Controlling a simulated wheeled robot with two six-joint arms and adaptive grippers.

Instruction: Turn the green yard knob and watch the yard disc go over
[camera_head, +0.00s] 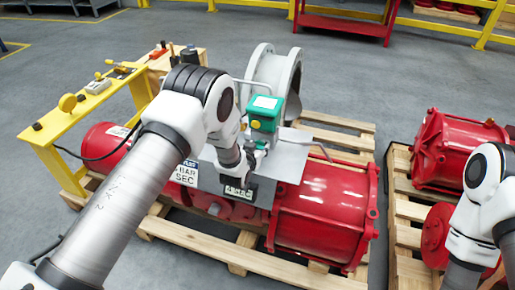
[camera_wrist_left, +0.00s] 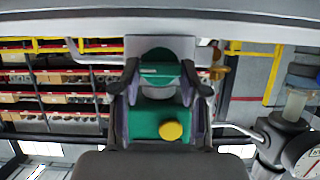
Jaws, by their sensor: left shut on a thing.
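The green knob (camera_wrist_left: 160,70) is round and sits between the two dark fingers of my left gripper (camera_wrist_left: 162,88) in the left wrist view. My left gripper is shut on it. Next to it in that view is a green housing with a round yellow disc (camera_wrist_left: 172,130) on its face; I cannot tell whether this is the yard disc. In the head view, a green box with a pale top (camera_head: 264,112) stands on the valve actuator, and my left gripper (camera_head: 252,158) is against its near side. The knob is hidden there by my gripper. My right arm shows at the right edge, its gripper out of frame.
The red actuator cylinder (camera_head: 322,212) lies on a wooden pallet (camera_head: 245,262), with a grey flanged pipe (camera_head: 272,72) behind. A yellow bench (camera_head: 62,126) with small parts stands left. More red cylinders (camera_head: 455,150) rest on a pallet at right. Open floor lies behind.

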